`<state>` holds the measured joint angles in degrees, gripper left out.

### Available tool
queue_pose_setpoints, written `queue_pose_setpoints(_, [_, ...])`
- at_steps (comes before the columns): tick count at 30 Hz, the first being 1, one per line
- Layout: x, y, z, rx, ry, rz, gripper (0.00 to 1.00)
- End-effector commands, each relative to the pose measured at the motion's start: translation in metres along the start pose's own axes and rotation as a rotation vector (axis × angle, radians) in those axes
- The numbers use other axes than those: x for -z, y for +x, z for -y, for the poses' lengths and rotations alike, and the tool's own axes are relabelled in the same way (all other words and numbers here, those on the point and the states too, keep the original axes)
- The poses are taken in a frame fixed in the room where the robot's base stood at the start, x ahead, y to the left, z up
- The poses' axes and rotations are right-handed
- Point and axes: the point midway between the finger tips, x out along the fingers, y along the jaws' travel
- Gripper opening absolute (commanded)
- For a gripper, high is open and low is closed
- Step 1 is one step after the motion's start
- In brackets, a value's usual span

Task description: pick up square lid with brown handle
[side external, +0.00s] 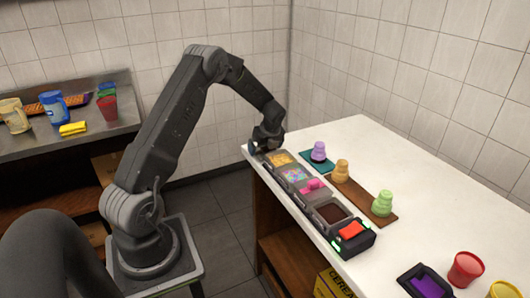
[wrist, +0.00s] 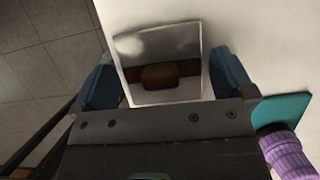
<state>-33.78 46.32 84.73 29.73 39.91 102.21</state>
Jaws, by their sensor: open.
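The square lid (wrist: 135,45) looks shiny silver-grey with a brown band, and its brown handle (wrist: 160,77) stands at its middle in the wrist view. The lid lies at the edge of the white counter. My gripper (wrist: 160,80) is open, with one blue fingertip on each side of the lid and handle. In the side view my gripper (side external: 267,145) is low over the far left end of the counter; the lid cannot be made out there.
A row of topping compartments (side external: 308,189) runs along the counter's left edge to a black box with a red piece (side external: 352,229). Purple (side external: 318,151), yellow (side external: 341,171) and green (side external: 383,203) stacked figures stand beside it.

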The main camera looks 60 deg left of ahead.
Motion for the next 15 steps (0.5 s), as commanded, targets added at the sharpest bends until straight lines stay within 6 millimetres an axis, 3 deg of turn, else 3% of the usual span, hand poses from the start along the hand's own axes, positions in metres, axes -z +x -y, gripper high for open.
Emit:
queue_pose_setpoints(6, [-0.0001, 0.0006, 0.0000, 0.000, 0.000, 0.000, 0.99])
queue_pose_setpoints(15, [0.0000, 0.0003, -0.0001, 0.000, 0.000, 0.000, 0.70])
